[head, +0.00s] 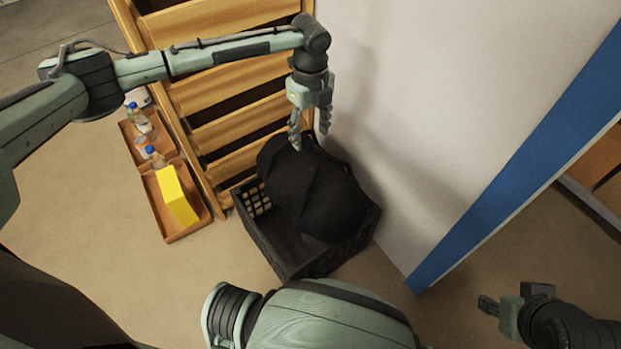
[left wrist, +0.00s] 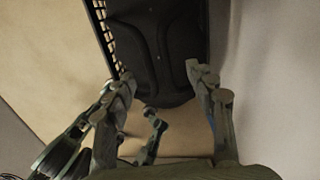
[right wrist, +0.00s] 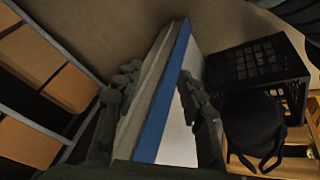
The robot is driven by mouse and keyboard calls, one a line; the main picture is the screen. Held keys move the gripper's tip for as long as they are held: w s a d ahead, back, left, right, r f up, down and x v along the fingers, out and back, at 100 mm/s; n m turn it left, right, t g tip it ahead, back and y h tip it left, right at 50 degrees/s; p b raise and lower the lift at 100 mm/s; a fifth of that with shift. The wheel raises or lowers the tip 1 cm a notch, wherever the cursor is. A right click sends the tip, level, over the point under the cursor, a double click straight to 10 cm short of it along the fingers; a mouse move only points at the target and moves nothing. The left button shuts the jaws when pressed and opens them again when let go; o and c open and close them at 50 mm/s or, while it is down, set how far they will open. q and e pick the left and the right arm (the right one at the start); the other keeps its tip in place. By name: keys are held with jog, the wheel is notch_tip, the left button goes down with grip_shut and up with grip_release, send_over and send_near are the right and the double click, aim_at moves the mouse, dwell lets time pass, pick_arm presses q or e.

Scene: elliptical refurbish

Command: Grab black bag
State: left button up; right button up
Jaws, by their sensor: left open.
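The black bag (head: 315,190) sits in a black crate (head: 282,255) beside the white wall and bulges above its rim. My left gripper (head: 311,138) is open and empty, pointing down just above the bag's far end. In the left wrist view the bag (left wrist: 170,45) lies beyond the spread fingers (left wrist: 165,90), and I see no clear contact. My right gripper (head: 488,303) is at the lower right, away from the bag; its fingers (right wrist: 158,80) stand apart in the right wrist view. There the bag (right wrist: 252,125) shows at the right.
A wooden rack (head: 225,70) stands behind and left of the crate. An orange tray (head: 180,232) with a yellow box (head: 175,195) and bottles (head: 155,158) lies on the floor at left. The white panel (head: 430,110) with a blue edge (head: 510,165) separates my right gripper from the crate.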

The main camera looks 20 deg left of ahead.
aim_at(309, 146)
pick_arm(q)
jog(key=f, duration=0.5)
jog(key=shift+s+b, duration=0.25)
jog(key=shift+b, duration=0.05)
jog(key=shift+f, duration=0.55)
pick_arm(e)
jog(key=w+a+t, duration=0.1)
jog(key=w, duration=0.1)
jog(key=w+a+r+t+y, duration=0.1)
jog(key=shift+w+a, duration=0.35)
pick_arm(q)
jog(key=shift+c, duration=0.6)
grip_shut()
jog(key=shift+w+r, duration=0.1)
jog(key=shift+w, duration=0.05)
